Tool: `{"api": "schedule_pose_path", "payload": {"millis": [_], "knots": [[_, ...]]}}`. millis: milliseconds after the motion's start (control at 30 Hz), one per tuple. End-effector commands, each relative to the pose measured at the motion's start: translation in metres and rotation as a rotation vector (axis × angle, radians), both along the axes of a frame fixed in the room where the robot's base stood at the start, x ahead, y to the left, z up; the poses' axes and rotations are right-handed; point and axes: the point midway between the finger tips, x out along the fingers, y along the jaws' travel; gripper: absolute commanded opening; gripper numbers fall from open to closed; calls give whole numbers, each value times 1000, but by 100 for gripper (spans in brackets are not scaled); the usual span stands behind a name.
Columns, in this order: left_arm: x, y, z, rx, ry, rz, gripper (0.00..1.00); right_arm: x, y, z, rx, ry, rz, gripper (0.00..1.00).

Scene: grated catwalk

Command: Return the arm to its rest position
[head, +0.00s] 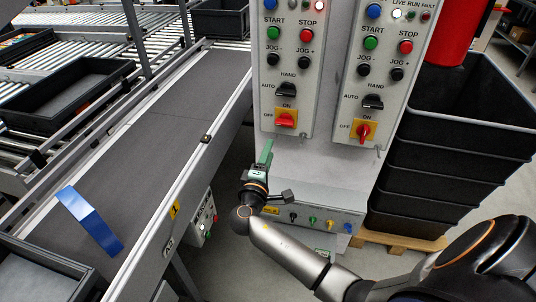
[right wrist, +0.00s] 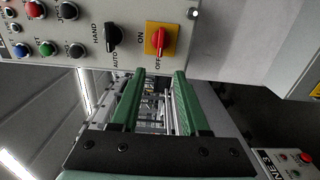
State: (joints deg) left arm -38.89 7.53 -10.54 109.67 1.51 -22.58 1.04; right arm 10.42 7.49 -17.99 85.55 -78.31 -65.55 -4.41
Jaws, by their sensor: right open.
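My right gripper (head: 266,152) is in front of the lower edge of the left control panel (head: 272,95), just below its red rotary switch (head: 286,120). In the right wrist view its two green fingers (right wrist: 158,78) are spread apart with nothing between them. The red switch also shows there (right wrist: 159,40), beyond the fingertips and apart from them. Its handle lies sideways, toward OFF. My right arm reaches in from the lower right. My left gripper is in neither view.
A second panel (head: 392,85) stands to the right, its red switch (head: 364,132) upright toward ON. Stacked black crates (head: 455,130) stand on a pallet at the right. A conveyor belt (head: 130,150) with a blue strip-like object (head: 90,221) runs at the left.

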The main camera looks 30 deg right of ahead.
Motion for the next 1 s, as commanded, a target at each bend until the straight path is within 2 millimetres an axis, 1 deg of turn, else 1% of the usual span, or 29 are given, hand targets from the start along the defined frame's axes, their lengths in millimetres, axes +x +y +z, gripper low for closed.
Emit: {"api": "schedule_pose_path", "payload": {"millis": [333, 400, 467, 567, 600, 667, 700, 767, 800, 867, 900, 1000], "knots": [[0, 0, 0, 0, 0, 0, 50, 0, 0, 0, 0, 0, 0, 45], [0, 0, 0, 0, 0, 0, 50, -1, 1, -4, 9, 5, 5, 45], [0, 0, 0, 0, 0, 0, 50, -4, 3, -14, 38, 22, 19, 45], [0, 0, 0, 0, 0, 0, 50, -18, 12, -54, 155, 78, 74, 45], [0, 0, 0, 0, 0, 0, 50, -28, 18, -76, 229, 108, 103, 45], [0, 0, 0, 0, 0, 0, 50, -47, 32, -112, 365, 153, 153, 45], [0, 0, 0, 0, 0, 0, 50, -63, 44, -136, 467, 182, 185, 45], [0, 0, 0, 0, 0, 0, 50, -89, 64, -165, 627, 211, 228, 45], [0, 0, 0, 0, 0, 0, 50, -106, 77, -181, 732, 224, 249, 45], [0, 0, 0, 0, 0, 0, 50, -134, 97, -200, 895, 232, 272, 45], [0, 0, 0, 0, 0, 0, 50, -152, 110, -209, 999, 230, 282, 45], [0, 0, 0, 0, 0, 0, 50, -192, 138, -219, 1241, 203, 283, 45]]}}
